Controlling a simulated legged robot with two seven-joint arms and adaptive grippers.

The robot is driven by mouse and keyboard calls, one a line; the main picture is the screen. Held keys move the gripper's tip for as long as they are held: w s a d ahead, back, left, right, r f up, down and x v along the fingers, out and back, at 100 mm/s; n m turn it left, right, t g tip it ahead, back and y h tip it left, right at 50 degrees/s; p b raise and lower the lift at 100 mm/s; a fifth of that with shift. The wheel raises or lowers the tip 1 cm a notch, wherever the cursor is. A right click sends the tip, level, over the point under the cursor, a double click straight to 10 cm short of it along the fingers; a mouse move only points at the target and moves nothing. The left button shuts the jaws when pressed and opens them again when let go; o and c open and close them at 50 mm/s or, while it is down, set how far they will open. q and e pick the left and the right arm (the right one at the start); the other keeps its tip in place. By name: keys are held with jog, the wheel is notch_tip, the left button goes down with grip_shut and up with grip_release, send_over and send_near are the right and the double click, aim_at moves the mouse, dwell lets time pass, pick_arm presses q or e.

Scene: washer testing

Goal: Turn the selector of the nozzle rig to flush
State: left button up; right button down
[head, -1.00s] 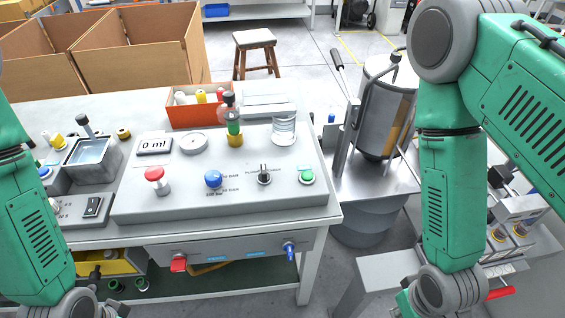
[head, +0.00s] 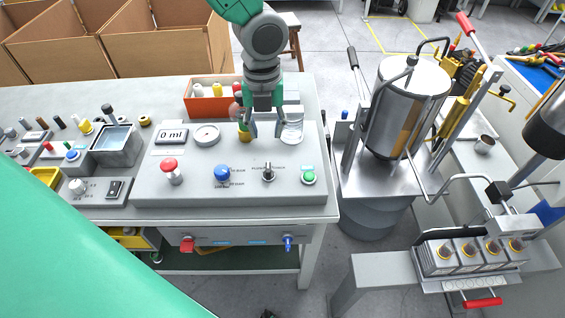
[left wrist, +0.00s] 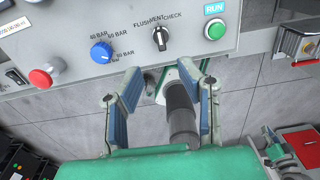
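The nozzle rig is a light grey sloped panel (head: 145,190) on the bench. Its selector (head: 268,170) is a small dark knob between the blue knob and the green button. In the left wrist view the selector (left wrist: 160,38) sits below the labels FLUSH, VENT and CHECK, its pointer looking roughly upright, toward VENT. My left gripper (head: 264,134) appears over the back of the panel in the head view, fingers apart. In the left wrist view the gripper (left wrist: 172,70) is open, its tips just short of the selector and not touching it. My right gripper is not identifiable.
The blue knob (head: 222,173), red button (head: 172,172) and green button (head: 309,177) flank the selector.

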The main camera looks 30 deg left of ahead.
aim_at(268, 165)
pick_arm(q)
notch_tip(268, 165, down, 11)
jog(key=shift+d+f+b, duration=0.15)
jog(key=shift+f+b, duration=0.05)
jog(key=shift+b, duration=0.25)
jog(key=shift+f, duration=0.65)
jog(key=shift+a, duration=0.2)
grip_shut()
